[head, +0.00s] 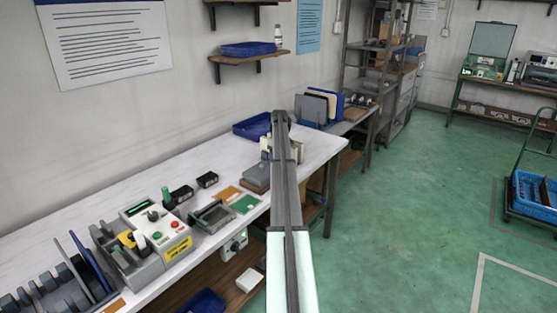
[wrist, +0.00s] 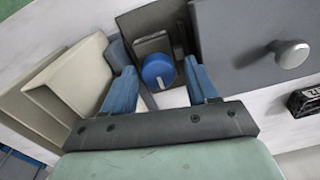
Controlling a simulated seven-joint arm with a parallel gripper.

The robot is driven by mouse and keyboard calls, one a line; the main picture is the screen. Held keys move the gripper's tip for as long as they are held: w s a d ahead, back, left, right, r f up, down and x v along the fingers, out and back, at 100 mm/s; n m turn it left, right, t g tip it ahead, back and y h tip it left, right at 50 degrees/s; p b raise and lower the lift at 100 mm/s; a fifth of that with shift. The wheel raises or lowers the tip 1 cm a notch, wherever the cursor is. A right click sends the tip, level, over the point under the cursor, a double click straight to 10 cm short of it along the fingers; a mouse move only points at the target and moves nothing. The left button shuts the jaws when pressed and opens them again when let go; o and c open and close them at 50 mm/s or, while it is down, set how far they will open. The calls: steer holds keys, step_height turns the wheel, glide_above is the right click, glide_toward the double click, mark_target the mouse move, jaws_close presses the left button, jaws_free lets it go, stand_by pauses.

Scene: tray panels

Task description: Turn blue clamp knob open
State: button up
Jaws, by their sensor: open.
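The blue clamp knob (wrist: 158,72) shows in the wrist view as a round blue cap with a pale pointer line across its lower part. It sits on a dark grey fixture (wrist: 151,22). My gripper (wrist: 165,82) is open, with one blue finger on each side of the knob and visible space between each finger and the knob. Whether the fingertips are level with the knob's height I cannot tell. In the head view my arm covers the knob and the gripper's fingers.
A grey block with a round light knob (wrist: 290,54) stands right of the gripper. Beige panels (wrist: 72,83) lean close at the left finger. A black display box (wrist: 305,99) is at the right edge. In the head view, a blue tray (head: 252,127) lies behind on the white bench (head: 130,190).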

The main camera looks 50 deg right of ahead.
steer(key=shift+s+d, duration=0.1)
steer(key=shift+d, duration=0.1)
steer(key=shift+r, duration=4.05)
